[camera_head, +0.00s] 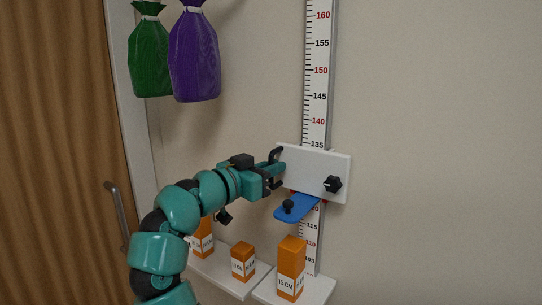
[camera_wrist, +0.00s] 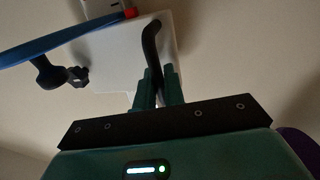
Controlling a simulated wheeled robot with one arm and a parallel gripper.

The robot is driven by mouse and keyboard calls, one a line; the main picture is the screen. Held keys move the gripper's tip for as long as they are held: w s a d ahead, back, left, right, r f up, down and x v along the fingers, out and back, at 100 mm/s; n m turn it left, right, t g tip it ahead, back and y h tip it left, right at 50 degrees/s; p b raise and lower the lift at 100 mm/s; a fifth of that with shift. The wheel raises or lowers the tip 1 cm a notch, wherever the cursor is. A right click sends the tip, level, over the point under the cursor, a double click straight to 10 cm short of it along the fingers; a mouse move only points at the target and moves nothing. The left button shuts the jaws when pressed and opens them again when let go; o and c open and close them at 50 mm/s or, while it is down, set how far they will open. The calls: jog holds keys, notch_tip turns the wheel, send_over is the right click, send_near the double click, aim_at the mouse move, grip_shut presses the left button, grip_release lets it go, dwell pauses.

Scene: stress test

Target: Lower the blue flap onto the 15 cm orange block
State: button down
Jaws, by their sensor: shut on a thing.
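The blue flap (camera_head: 298,208) juts out from the lower edge of a white sliding plate (camera_head: 312,163) on the wall ruler. It also shows at the upper left of the wrist view (camera_wrist: 55,44). My gripper (camera_head: 278,170) is shut on the black curved handle (camera_wrist: 151,40) at the plate's left side. The tall orange block (camera_head: 291,265), whose label appears to read 15 CM, stands upright on a shelf below the flap. A clear gap separates flap and block.
The ruler (camera_head: 318,75) runs up the wall behind the plate. A black knob (camera_head: 333,184) sits on the plate's right. Two more orange blocks stand left, one shorter (camera_head: 243,262), one partly behind my arm (camera_head: 206,243). Green (camera_head: 150,55) and purple (camera_head: 195,55) bags hang above.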

notch_tip(320, 180, down, 8)
jog(key=b, duration=0.3)
jog(key=shift+f, duration=0.2)
jog(key=c, duration=1.6)
grip_release()
jog(key=shift+c, duration=0.2)
jog(key=b+v, duration=0.2)
jog(key=v, duration=1.5)
jog(key=shift+s+a+b, duration=0.2)
jog(key=shift+b, duration=0.15)
jog(key=shift+r, duration=0.1)
